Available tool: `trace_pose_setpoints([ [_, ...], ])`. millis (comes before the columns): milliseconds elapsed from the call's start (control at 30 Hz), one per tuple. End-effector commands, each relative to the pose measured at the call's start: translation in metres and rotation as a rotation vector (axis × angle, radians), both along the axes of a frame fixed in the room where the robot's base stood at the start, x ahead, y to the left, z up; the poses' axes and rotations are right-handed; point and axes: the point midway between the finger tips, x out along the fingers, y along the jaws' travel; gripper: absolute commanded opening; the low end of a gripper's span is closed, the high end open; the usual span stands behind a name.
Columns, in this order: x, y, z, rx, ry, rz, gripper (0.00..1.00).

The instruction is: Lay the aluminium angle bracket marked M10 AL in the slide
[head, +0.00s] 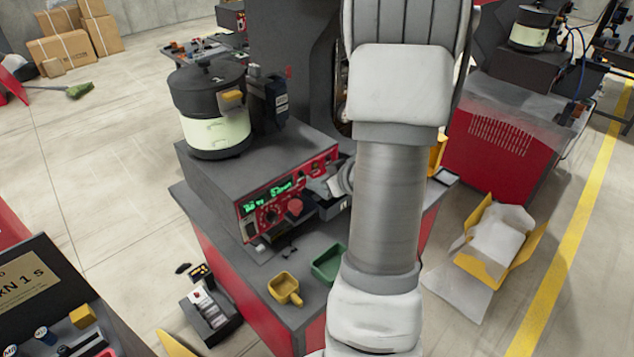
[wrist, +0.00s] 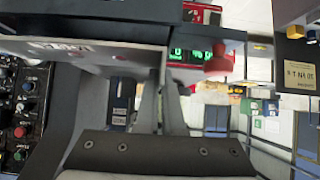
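My gripper (wrist: 163,95) shows in the wrist view as two grey fingers with a narrow gap between them. In the head view my arm covers most of the gripper's area, beside the feeder's front. A grey slide-like tray (head: 333,207) with a small white label sits below the red control panel (head: 287,193).
The bowl feeder (head: 213,110) stands on a grey housing above the panel. A red knob (wrist: 217,64) projects near the fingers. A yellow cup (head: 285,288) and a green tray (head: 327,265) stand on the bench front. A grey holder (head: 210,318) stands at lower left.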

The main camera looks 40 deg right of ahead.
Motion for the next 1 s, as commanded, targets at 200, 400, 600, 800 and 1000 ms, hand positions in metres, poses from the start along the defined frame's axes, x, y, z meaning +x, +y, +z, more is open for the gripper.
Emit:
trace_pose_setpoints([
  [200,0.0,0.0,-0.006,0.0,-0.001,0.0,0.0],
  [400,0.0,0.0,-0.011,0.0,-0.001,0.0,0.0],
  [600,0.0,0.0,-0.016,-0.001,-0.001,0.001,0.0],
  [800,0.0,0.0,-0.021,-0.001,-0.001,0.001,0.0],
  [1000,0.0,0.0,-0.026,0.0,-0.001,0.0,0.0],
])
